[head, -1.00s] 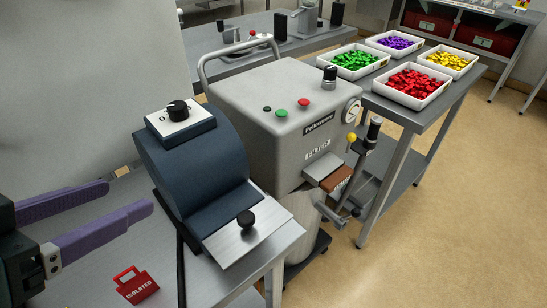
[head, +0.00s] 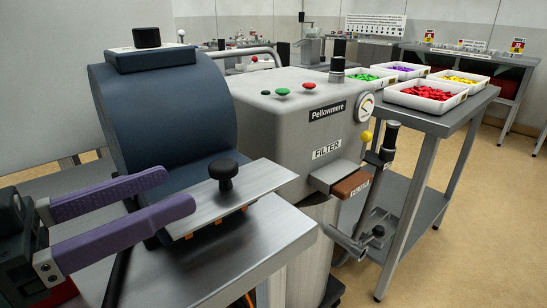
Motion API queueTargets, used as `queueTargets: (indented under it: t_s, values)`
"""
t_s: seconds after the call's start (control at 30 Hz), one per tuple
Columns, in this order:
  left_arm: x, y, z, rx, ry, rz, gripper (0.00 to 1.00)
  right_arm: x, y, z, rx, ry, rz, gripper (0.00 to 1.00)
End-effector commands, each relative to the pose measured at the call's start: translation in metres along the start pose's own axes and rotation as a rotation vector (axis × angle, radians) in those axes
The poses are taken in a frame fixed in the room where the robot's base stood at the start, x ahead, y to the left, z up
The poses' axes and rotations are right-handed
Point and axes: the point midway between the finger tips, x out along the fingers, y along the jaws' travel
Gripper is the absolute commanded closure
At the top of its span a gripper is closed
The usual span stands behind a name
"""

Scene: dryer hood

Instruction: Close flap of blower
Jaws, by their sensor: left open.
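The blower (head: 165,110) is a dark blue rounded housing on a metal table at left. Its flap (head: 255,181) is a silver plate with a black knob (head: 223,173), jutting out from the front of the housing toward the right. Orange bits show under the flap's front edge. My left gripper (head: 178,192) has two purple fingers, spread apart and empty, at the blower's lower front left. The nearer fingertip overlaps the flap's left end in the picture; I cannot tell whether it touches. My right gripper is not in view.
A grey Pellowmere filter machine (head: 300,125) stands close to the right of the blower, with a gauge and levers on its front. A side table (head: 435,122) behind it carries trays of coloured pieces. The metal table's front right (head: 265,235) is bare.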

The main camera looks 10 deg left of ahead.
Motion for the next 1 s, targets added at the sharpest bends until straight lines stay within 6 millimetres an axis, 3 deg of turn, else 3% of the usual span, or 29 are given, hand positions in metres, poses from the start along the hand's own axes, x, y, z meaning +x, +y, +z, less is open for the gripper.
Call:
queueTargets:
  t_s: [0.2, 0.43, 0.87, 1.0]
  values:
    - [0.037, -0.001, -0.001, 0.002, 0.005, 0.0, 0.35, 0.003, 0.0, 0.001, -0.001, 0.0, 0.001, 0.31]
    - [0.066, 0.0, 0.0, 0.001, 0.002, -0.001, 0.35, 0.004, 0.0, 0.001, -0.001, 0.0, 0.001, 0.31]
    - [0.077, 0.0, 0.001, 0.001, -0.002, -0.001, 0.35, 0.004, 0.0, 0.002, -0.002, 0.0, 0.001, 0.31]
    - [0.076, 0.0, 0.001, 0.001, -0.002, -0.001, 0.48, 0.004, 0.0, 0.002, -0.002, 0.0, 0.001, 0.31]
